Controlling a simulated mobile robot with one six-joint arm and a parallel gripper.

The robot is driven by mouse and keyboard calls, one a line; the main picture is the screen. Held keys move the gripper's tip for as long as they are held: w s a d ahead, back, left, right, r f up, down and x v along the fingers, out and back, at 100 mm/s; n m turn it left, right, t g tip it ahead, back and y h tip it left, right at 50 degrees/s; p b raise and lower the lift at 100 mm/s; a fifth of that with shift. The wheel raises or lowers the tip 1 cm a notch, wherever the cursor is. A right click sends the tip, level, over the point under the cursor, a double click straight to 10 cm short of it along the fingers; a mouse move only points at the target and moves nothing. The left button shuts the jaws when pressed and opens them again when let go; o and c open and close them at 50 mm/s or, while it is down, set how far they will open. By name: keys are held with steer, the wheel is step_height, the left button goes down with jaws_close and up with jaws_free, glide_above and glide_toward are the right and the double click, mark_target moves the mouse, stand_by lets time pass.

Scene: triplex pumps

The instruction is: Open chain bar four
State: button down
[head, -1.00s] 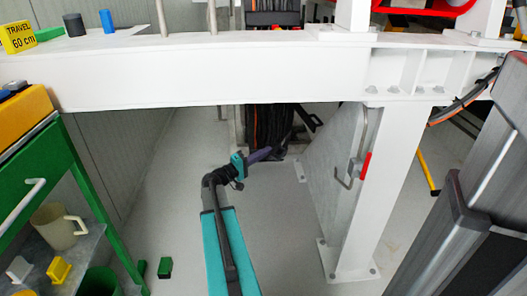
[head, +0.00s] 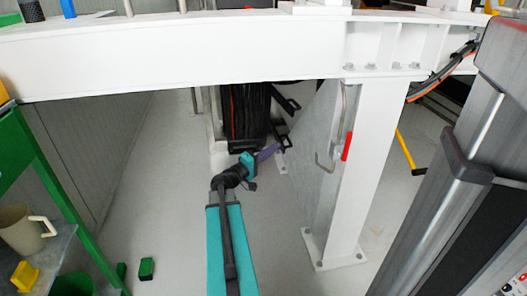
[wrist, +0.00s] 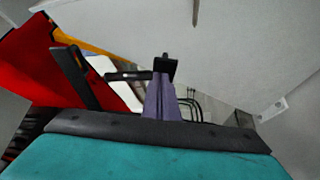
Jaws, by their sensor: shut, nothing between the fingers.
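A black cable chain (head: 247,118) with dark and orange cables hangs behind the white beam in the head view. Black bars stick out from its right side: an upper one (head: 287,103) and a lower one close to my fingers. I cannot tell which is bar four. My gripper (head: 276,149), with purple fingers, is shut and empty beside the lower part of the chain. In the wrist view, my fingers (wrist: 163,85) point at a black block. One black bar (wrist: 75,77) stands up at the left and another (wrist: 127,76) reaches toward the fingertips. Contact is unclear.
A white beam (head: 200,52) crosses above my arm. A white post (head: 360,180) and a grey panel (head: 318,150) with a red-gripped handle (head: 347,146) stand at the right. A green frame (head: 50,195) with a mug (head: 22,228) is at the left.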

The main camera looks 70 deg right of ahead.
steer(key=shift+s+d, duration=0.4)
steer(key=shift+s, duration=0.25)
steer(key=s+a+f+p, duration=0.2)
steer(key=a+p, duration=0.5)
steer(key=a, duration=0.4)
steer(key=shift+f+p, duration=0.4)
steer(key=shift+f, duration=0.15)
stand_by(0.6)
